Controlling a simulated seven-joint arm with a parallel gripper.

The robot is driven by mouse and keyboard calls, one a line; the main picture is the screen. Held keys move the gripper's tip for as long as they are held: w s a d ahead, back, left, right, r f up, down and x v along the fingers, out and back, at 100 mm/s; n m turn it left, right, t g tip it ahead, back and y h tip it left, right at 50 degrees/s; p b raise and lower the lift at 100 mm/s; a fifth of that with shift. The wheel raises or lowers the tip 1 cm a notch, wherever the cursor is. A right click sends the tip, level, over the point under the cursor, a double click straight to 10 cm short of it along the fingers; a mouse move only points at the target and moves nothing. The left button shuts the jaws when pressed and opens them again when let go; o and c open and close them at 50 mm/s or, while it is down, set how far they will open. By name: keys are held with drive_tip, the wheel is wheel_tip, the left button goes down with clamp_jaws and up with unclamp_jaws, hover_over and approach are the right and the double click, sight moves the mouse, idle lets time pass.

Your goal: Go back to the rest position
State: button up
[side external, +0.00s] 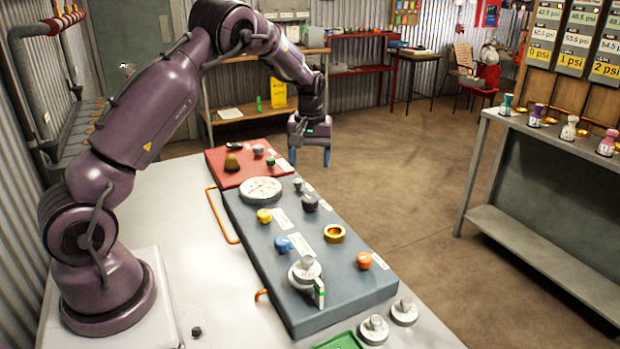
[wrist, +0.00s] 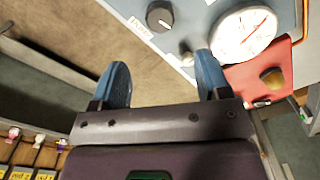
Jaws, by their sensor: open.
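My gripper (side external: 309,157) hangs beyond the far right edge of the table, past the red panel, in the side external view. Its two blue fingers point down. In the wrist view my gripper (wrist: 164,85) has its blue fingers wide apart with nothing between them, and the floor shows behind. It touches nothing that I can see.
A blue-grey panel (side external: 240,210) carries a round white gauge (side external: 261,190), coloured knobs and a brass ring (side external: 334,233). The red panel (side external: 222,174) lies behind it. A grey bench (side external: 545,150) with several small coloured pieces stands at right. Open floor lies between.

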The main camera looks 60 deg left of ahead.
wheel_tip(320, 180, up, 2)
idle(0.5)
drive_tip(key=s+d+r+m+t, duration=0.2)
drive_tip(key=s+d+r+m, duration=0.3)
drive_tip(key=s+d+r, duration=0.3)
drive_tip(key=s+d+r+m+t, duration=0.3)
drive_tip(key=s+d+r+m, duration=0.3)
drive_tip(key=s+d, duration=0.9)
drive_tip(key=shift+s+r+m+t, duration=0.2)
drive_tip(key=shift+r+m+t, duration=0.1)
drive_tip(key=shift+r, duration=0.55)
